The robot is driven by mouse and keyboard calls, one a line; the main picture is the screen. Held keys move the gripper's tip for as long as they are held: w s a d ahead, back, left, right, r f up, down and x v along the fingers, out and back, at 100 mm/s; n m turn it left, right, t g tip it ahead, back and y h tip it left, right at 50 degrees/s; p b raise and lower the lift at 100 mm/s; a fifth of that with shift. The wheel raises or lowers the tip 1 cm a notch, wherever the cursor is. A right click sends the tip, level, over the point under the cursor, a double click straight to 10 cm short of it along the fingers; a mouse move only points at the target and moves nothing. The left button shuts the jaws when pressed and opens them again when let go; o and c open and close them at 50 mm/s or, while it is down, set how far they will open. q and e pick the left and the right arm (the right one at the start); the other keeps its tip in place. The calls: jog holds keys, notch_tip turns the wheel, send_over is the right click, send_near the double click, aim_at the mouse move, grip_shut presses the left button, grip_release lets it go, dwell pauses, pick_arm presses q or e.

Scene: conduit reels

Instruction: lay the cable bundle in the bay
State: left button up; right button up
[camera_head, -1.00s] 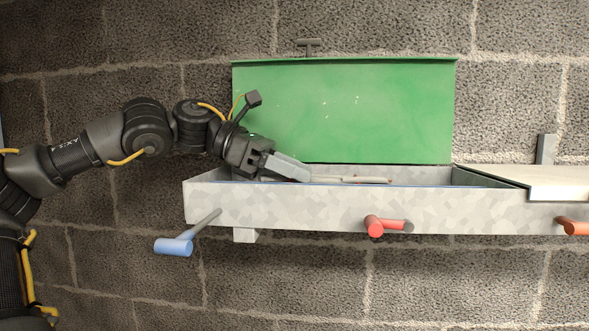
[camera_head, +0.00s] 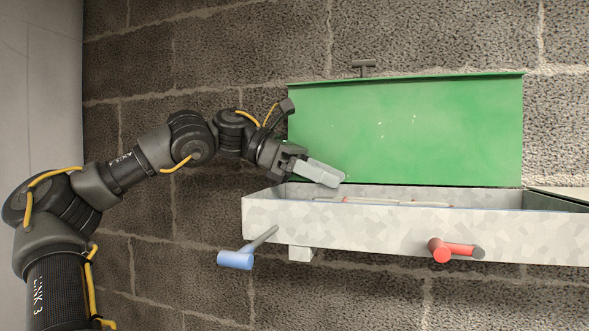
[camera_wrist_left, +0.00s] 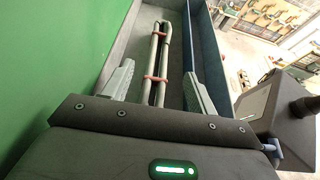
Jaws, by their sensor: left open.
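The cable bundle (camera_wrist_left: 156,62) is a pale looped bundle with red ties, and it lies lengthwise inside the grey metal bay. In the head view only its upper edge (camera_head: 385,202) shows above the bay's front wall (camera_head: 400,229). My left gripper (camera_head: 340,181) is above the left end of the bay, with its jaws tilted down to the right. In the left wrist view the gripper (camera_wrist_left: 160,85) is open, with one finger on each side of the bundle and clear gaps between. My right gripper is not in view.
A green lid (camera_head: 405,130) stands open behind the bay against the block wall. A blue peg (camera_head: 237,260) and a red peg (camera_head: 445,252) stick out at the front.

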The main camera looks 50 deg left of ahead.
pick_arm(q)
jog(key=b+v, duration=0.1)
jog(key=v, duration=0.6)
jog(key=shift+s+a+b, duration=0.2)
jog(key=shift+s+b, duration=0.05)
jog(key=shift+b, duration=0.1)
